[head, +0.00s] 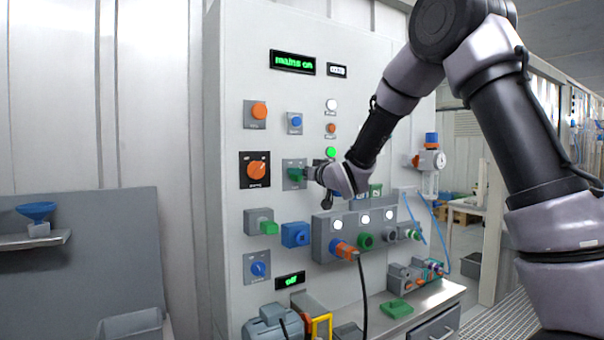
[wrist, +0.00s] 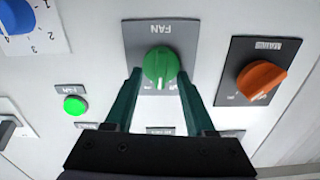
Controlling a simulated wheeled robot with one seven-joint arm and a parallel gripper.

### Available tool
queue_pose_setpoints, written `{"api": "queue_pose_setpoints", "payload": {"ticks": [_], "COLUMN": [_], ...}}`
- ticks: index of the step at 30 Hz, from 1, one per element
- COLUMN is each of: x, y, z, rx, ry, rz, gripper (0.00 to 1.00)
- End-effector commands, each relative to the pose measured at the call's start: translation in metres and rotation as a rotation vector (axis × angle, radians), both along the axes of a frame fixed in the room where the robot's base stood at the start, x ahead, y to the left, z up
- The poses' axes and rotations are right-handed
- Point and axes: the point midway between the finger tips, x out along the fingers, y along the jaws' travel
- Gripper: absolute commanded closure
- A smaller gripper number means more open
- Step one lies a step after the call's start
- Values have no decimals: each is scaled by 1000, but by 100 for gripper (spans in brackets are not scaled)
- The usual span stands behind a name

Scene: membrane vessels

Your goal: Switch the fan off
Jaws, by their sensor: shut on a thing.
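The fan knob is a green rotary switch (wrist: 159,66) on a grey plate lettered FAN (wrist: 186,36), which appears upside down in the wrist view. Its white mark points toward the bottom of that picture. My gripper (wrist: 159,78) is shut on the knob, with one dark green finger on each side. In the head view the green knob (head: 296,174) sits on the pale panel, with my gripper (head: 307,173) reaching it from the right. The plate's position labels are partly hidden or too small to read.
An orange mains switch (head: 257,169) sits left of the fan knob. A green lamp (head: 331,152) glows nearby. The upper display (head: 293,62) reads "mains on"; a lower display (head: 290,281) reads "off". Sockets and plugs (head: 343,249) jut out below my gripper.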

Motion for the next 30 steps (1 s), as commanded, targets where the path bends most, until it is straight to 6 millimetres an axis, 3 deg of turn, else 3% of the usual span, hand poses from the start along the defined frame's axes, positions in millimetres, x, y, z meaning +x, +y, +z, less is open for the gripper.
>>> {"api": "queue_pose_setpoints", "payload": {"ticks": [15, 30], "x": [-3, -4], "y": [4, 6], "z": [-1, -2], "rx": [-368, -521], "ry": [-247, -351], "rz": [-1, 0], "gripper": [100, 100]}}
